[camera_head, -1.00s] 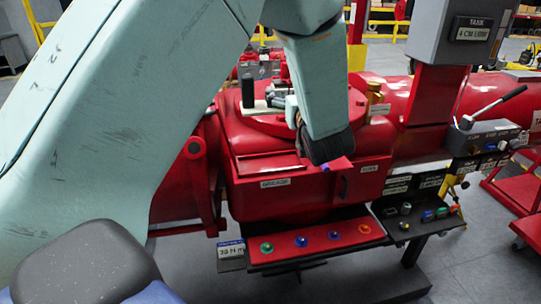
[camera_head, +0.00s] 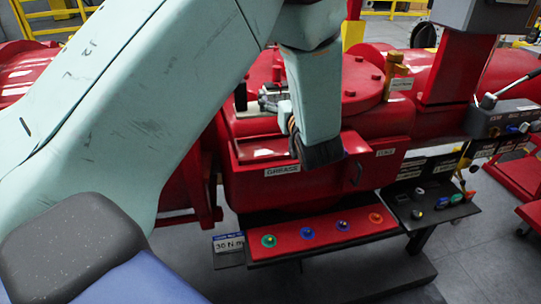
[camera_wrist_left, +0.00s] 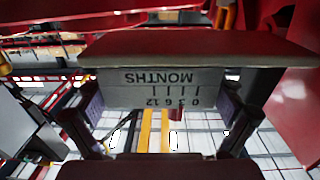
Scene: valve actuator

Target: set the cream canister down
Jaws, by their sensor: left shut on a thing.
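My left arm comes in from the left in the head view, and its wrist hangs in front of the red actuator housing (camera_head: 270,158). My right gripper is not in view.
A red panel (camera_head: 325,232) with several coloured buttons juts out below the housing. A dark panel (camera_head: 430,205) with knobs stands to its right. A brass fitting (camera_head: 396,72) rises beside the round cover. A grey lever box (camera_head: 497,118) is at the far right.

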